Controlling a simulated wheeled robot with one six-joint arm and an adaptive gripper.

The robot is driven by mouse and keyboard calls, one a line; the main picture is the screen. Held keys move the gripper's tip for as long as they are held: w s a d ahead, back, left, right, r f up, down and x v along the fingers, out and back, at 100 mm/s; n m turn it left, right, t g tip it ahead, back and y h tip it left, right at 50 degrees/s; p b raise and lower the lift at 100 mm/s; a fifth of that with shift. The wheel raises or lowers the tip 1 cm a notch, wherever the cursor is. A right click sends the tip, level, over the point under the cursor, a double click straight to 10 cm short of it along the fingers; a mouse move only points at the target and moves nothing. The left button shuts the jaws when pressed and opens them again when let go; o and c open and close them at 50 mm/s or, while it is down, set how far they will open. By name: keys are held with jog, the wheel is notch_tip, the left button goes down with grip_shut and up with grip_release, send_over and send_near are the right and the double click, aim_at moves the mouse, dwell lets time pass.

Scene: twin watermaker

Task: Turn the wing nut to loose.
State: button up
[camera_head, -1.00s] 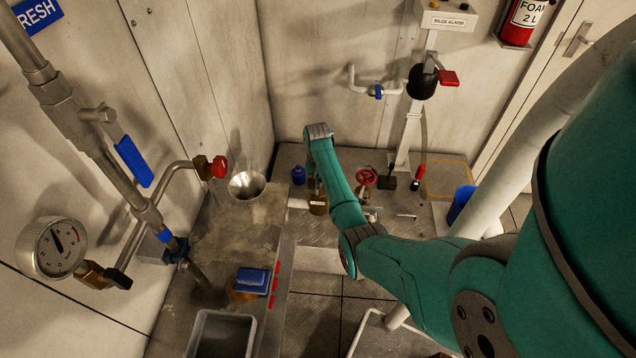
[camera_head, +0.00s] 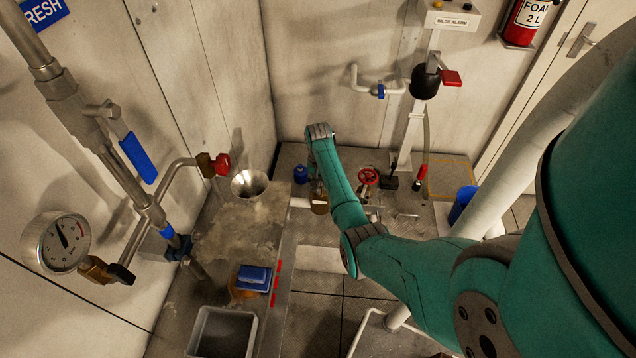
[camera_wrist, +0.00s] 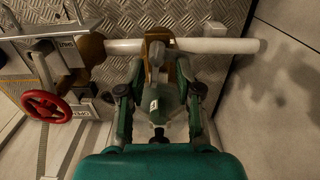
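In the wrist view my gripper (camera_wrist: 159,92) has its two dark fingers well apart, with an open gap between them. A brass fitting (camera_wrist: 182,70) sits on a white pipe just beyond the fingertips, roughly in line with the gap. A grey, upright winged or lever-like piece (camera_wrist: 155,58) stands on it, which looks like the wing nut; its exact shape is hard to tell. I see no finger touching it. In the head view the brass body (camera_head: 319,204) shows partly behind my arm; the gripper's fingers and the wing nut cannot be made out there.
A red handwheel (camera_wrist: 45,106) is left of my gripper, and it also shows in the head view (camera_head: 369,177). The white pipe (camera_wrist: 222,45) runs across beyond the fingers. A wall or panel (camera_wrist: 275,95) is on the right.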

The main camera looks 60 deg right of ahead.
notch_tip(320, 180, up, 12)
dwell(0.6)
jog(key=shift+o, duration=0.3)
jog(key=a+f+m, duration=0.1)
jog(key=f, duration=0.3)
jog(key=a+f, duration=0.1)
jog(key=f, duration=0.3)
jog(key=s+a+f+m, duration=0.1)
jog(key=f, duration=0.3)
jog(key=shift+m, duration=0.3)
jog(key=shift+r, duration=0.1)
grip_shut()
